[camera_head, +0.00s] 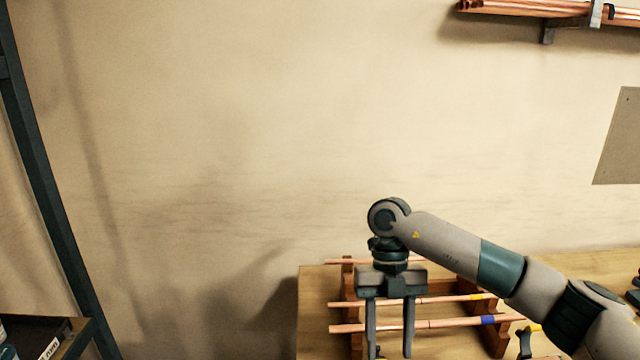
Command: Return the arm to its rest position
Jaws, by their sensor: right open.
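My right arm comes in from the lower right. Its gripper (390,325) points down with its two fingers apart, in front of the copper manifold. Nothing shows between the fingers except the pipes behind them. Several copper pipes (455,323) lie across a reddish-brown wooden rack (497,340) on the workbench. One pipe carries a blue band and another a yellow band. The fingers hide part of the pipes and rack, and I cannot tell whether they touch them. My left gripper is not in view.
The wooden workbench (312,300) spans the lower right. A wall shelf with copper pipes (525,8) hangs at the upper right, near a brown board (618,140). A dark metal shelf frame (45,190) stands at the left. The space before the bare wall is clear.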

